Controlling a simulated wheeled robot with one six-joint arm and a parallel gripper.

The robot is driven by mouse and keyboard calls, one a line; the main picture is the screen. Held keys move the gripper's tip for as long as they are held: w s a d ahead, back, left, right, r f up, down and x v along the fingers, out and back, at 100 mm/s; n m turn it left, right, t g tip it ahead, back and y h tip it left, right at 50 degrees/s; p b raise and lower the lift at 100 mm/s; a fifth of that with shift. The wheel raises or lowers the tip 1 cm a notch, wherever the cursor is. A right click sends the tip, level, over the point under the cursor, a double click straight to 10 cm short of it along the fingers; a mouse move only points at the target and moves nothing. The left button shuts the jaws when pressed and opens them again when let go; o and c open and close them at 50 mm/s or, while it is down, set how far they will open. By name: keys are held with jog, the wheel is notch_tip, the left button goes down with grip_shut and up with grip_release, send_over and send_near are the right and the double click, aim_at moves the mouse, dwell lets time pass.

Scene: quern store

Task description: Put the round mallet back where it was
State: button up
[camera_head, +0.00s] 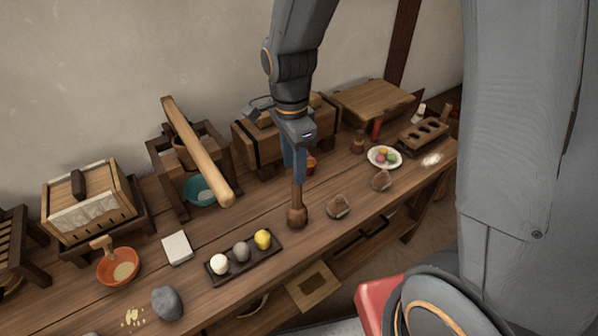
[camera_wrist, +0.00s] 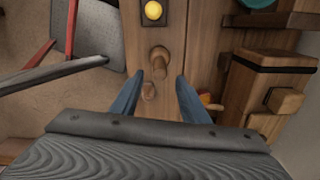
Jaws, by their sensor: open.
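The round mallet (camera_head: 297,216) stands upright on the wooden bench, its dark round head down and its handle up, near the front edge to the right of the dark tray. In the wrist view the mallet (camera_wrist: 159,54) shows from above, just beyond the fingertips. My gripper (camera_head: 294,178) is above it, pointing down, with its blue fingers around or right beside the handle's top. In the wrist view my gripper (camera_wrist: 160,80) has its fingers spread apart. Whether they touch the handle cannot be told.
The dark tray (camera_head: 245,257) holds a white, a grey and a yellow ball. A brown lump (camera_head: 338,207) lies close to the mallet's right. A wooden chest (camera_head: 262,138) stands behind. A long wooden beam (camera_head: 197,152) leans over a teal bowl (camera_head: 201,191). The bench's front edge is near.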

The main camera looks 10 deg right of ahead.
jog(key=s+d+r+n+t, duration=0.1)
jog(key=s+d+r+n, duration=0.2)
jog(key=s+d+n, duration=0.5)
jog(key=shift+d+r+n, duration=0.25)
jog(key=shift+d+n, duration=0.6)
jog(key=shift+n, duration=2.75)
